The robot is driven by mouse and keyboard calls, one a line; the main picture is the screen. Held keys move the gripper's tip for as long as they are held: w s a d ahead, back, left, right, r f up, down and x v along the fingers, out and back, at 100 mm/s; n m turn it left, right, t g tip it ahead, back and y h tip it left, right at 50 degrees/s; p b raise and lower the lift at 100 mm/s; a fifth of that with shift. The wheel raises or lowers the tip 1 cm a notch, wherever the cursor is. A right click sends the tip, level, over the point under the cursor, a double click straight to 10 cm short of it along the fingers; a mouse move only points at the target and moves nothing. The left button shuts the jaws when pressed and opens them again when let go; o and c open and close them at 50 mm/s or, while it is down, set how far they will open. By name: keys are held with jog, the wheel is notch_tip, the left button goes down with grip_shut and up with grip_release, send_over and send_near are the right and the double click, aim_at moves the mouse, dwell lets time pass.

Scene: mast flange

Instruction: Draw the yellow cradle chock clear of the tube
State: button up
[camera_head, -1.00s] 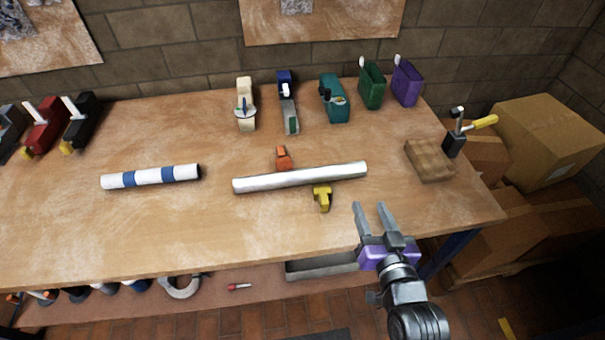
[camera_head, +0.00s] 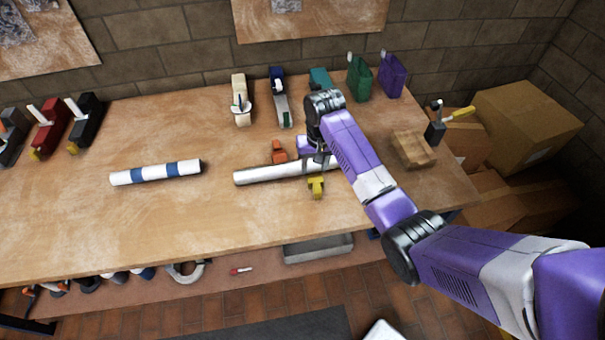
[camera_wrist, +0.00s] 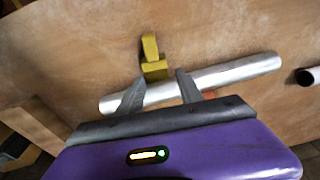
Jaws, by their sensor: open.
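The plain silvery tube (camera_head: 268,174) lies on the bench, its right part partly hidden by my arm. The yellow cradle chock (camera_head: 316,187) sits against the tube's near side; in the wrist view the chock (camera_wrist: 152,62) shows just beyond the tube (camera_wrist: 235,72). An orange chock (camera_head: 278,152) is at the tube's far side, mostly hidden in the wrist view. My gripper (camera_wrist: 160,77) is open and empty, its fingers reaching across the tube with the yellow chock ahead between the tips. I cannot tell whether a finger touches it.
A blue-and-white banded tube (camera_head: 156,172) lies to the left. Several clamps and holders stand along the back, including a green holder (camera_head: 359,78) and a purple holder (camera_head: 391,76). A wooden block (camera_head: 412,149) and a toggle clamp (camera_head: 436,131) are at the right. The front left bench is clear.

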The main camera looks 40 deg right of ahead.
aim_at(318, 188)
jog(key=s, duration=0.1)
jog(key=s+a+g, duration=0.1)
jog(key=shift+s+a+f, duration=0.2)
jog(key=shift+s, duration=0.2)
jog(key=shift+f, duration=1.2)
notch_tip(318, 188, down, 6)
jog(key=b, duration=0.5)
jog(key=shift+d+r, duration=0.1)
jog(key=shift+r, duration=0.1)
grip_shut()
